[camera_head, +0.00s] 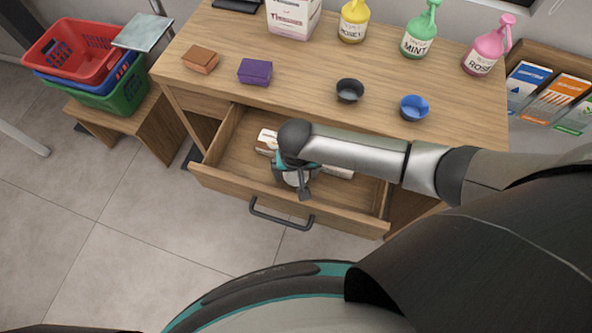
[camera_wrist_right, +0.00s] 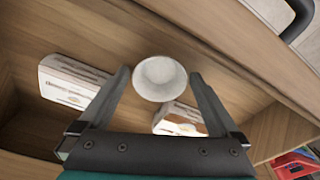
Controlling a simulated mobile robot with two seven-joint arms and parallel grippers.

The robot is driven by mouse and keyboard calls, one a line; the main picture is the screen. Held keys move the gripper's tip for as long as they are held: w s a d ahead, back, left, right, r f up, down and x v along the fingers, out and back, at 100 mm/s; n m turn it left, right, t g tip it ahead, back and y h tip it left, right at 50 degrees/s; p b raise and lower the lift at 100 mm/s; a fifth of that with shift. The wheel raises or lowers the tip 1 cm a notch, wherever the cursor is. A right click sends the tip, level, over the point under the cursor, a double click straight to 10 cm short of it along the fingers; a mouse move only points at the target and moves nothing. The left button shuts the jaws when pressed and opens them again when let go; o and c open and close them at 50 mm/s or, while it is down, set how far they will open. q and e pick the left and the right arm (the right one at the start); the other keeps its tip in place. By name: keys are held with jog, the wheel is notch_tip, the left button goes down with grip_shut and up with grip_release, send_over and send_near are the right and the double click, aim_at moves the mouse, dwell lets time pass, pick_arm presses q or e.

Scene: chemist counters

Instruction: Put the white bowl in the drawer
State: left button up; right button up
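The drawer (camera_head: 345,214) under the counter is pulled open. My right gripper (camera_wrist_right: 158,72) reaches down into it and points at its floor. The white bowl (camera_wrist_right: 160,77) shows in the right wrist view between my right fingertips, with its opening facing the camera. The fingers are spread, with a narrow gap on each side of the bowl. In the head view my right arm and hand hide most of the bowl's place, and I cannot clearly make it out there. I cannot tell whether it rests on the drawer floor. My left gripper is not in view.
White printed boxes (camera_wrist_right: 72,82) lie in the drawer. A black bowl (camera_head: 349,91), a blue bowl (camera_head: 414,108), a purple block (camera_head: 255,71), a brown block (camera_head: 200,60) and pump bottles (camera_head: 421,36) stand on the counter (camera_head: 300,82). Baskets (camera_head: 75,55) stand at left.

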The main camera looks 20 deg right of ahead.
aim_at(296, 185)
notch_tip(296, 185, up, 12)
jog(key=s+p, duration=0.1)
jog(key=p, duration=0.2)
jog(key=shift+s+a, duration=0.15)
jog(key=shift+s, duration=0.05)
dwell(0.5)
